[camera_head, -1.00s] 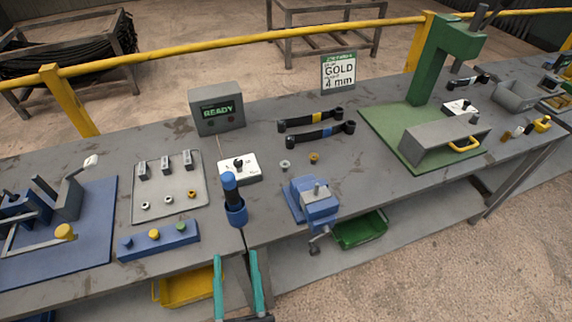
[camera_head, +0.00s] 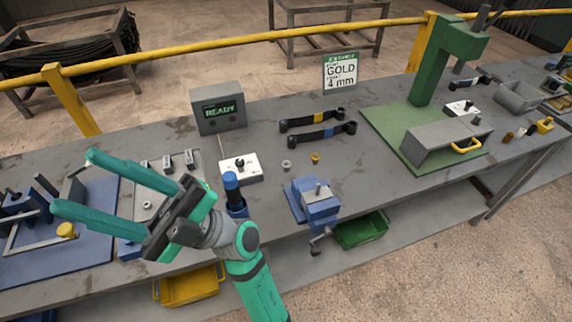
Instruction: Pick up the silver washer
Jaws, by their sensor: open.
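My gripper (camera_head: 73,181) is open and empty, its two teal fingers spread and pointing left over the left part of the bench. A small silver ring (camera_head: 286,165) lies on the bare bench in the middle, right of my gripper, next to a small gold piece (camera_head: 315,158). Another small silver ring (camera_head: 147,205) shows on the grey plate, between my fingers in the picture. The other small rings on that plate are hidden behind my gripper. I cannot tell for sure which silver ring is the washer.
A blue vise (camera_head: 316,205) stands at the bench's front edge. A blue-topped tool (camera_head: 232,188) stands close beside my wrist. A white switch box (camera_head: 240,168), a READY display (camera_head: 217,108) and a GOLD 4 mm sign (camera_head: 340,72) stand behind. Two black wrenches (camera_head: 318,135) lie mid-bench.

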